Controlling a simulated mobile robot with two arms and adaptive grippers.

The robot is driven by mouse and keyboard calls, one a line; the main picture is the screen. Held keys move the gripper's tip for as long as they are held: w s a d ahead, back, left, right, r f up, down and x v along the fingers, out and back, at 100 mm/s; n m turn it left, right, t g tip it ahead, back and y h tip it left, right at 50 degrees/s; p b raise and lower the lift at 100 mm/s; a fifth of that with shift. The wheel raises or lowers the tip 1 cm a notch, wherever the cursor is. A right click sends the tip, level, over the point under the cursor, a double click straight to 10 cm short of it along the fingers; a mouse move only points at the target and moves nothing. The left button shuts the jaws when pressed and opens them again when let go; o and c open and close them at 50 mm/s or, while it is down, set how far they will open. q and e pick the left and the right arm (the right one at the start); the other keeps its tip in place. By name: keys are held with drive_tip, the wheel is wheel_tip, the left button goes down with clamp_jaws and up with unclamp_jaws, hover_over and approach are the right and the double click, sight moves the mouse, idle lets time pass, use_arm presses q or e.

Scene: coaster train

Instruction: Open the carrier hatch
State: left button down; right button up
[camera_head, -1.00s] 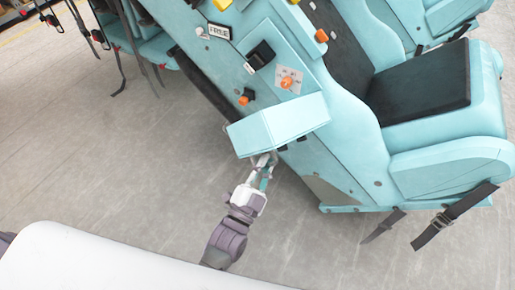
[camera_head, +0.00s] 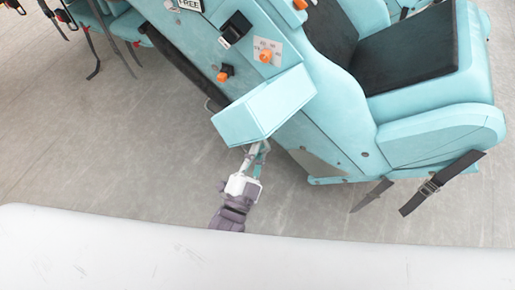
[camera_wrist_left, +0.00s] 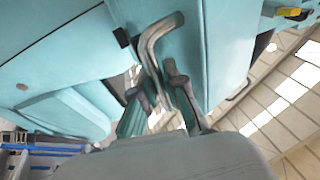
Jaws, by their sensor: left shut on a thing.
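The carrier hatch (camera_head: 262,106) is a light teal, box-like panel on the side of the teal train carrier (camera_head: 340,135). It stands out at an angle from the carrier's side. My left gripper (camera_head: 256,150) is at the hatch's lower edge and is shut on its handle. In the left wrist view the handle (camera_wrist_left: 150,42) is a bent grey metal bar, and it passes between the fingers of my left gripper (camera_wrist_left: 168,95). In the head view the hatch mostly hides the handle. My right gripper is in neither view.
Above the hatch, the carrier's side bears an orange knob (camera_head: 265,56), an orange-and-black control (camera_head: 225,73) and a black switch (camera_head: 236,28). A seat with a black cushion (camera_head: 410,55) is at right, with dark straps (camera_head: 440,184) hanging below.

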use_arm(q)
drive_tip(key=c, duration=1.2)
unclamp_jaws()
drive_tip(key=v, duration=1.2)
